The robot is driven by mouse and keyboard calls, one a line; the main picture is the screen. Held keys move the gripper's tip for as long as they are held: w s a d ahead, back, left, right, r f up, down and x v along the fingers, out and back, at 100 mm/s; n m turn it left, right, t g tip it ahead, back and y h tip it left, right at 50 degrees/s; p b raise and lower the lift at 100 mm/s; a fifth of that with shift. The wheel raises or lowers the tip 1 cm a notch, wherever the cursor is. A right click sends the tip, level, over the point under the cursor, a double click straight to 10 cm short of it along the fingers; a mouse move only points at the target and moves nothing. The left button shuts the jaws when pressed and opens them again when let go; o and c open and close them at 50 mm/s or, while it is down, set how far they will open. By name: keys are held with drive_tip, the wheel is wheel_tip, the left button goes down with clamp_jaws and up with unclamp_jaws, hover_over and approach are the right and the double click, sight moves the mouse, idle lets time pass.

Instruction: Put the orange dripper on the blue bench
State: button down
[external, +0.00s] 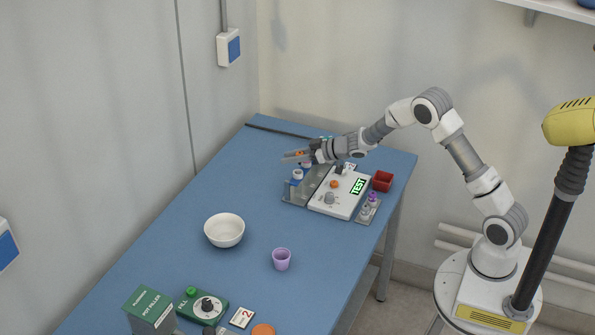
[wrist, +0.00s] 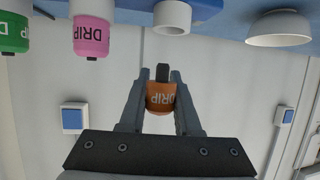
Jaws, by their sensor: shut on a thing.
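The orange dripper (wrist: 160,98), marked DRIP and with a dark tip, is between the two fingers of my gripper (wrist: 161,88) in the wrist view. The gripper is shut on it. In the external view my gripper (external: 297,156) is raised over the far part of the blue bench (external: 180,235), near a grey holder plate, with a small bit of orange showing between the fingers. The dripper appears clear of the bench surface.
A white test device (external: 340,193) with a lit display stands by the grey plate (external: 298,193). A red box (external: 382,181) is right of it. A white bowl (external: 225,230) and purple cup (external: 281,259) stand nearer. Pink (wrist: 90,38) and green (wrist: 14,32) drippers show too. The bench's middle left is clear.

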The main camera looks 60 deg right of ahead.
drive_tip(key=shift+w+a+f, duration=0.15)
drive_tip(key=shift+f, duration=0.85)
drive_tip(key=shift+w+a+f, duration=0.1)
drive_tip(key=shift+a+f, duration=0.05)
drive_tip(key=shift+f, duration=0.85)
drive_tip(key=shift+f+b, duration=0.35)
drive_tip(key=shift+b, duration=0.1)
drive_tip(key=c, duration=0.6)
unclamp_jaws()
drive_tip(key=shift+r, duration=0.1)
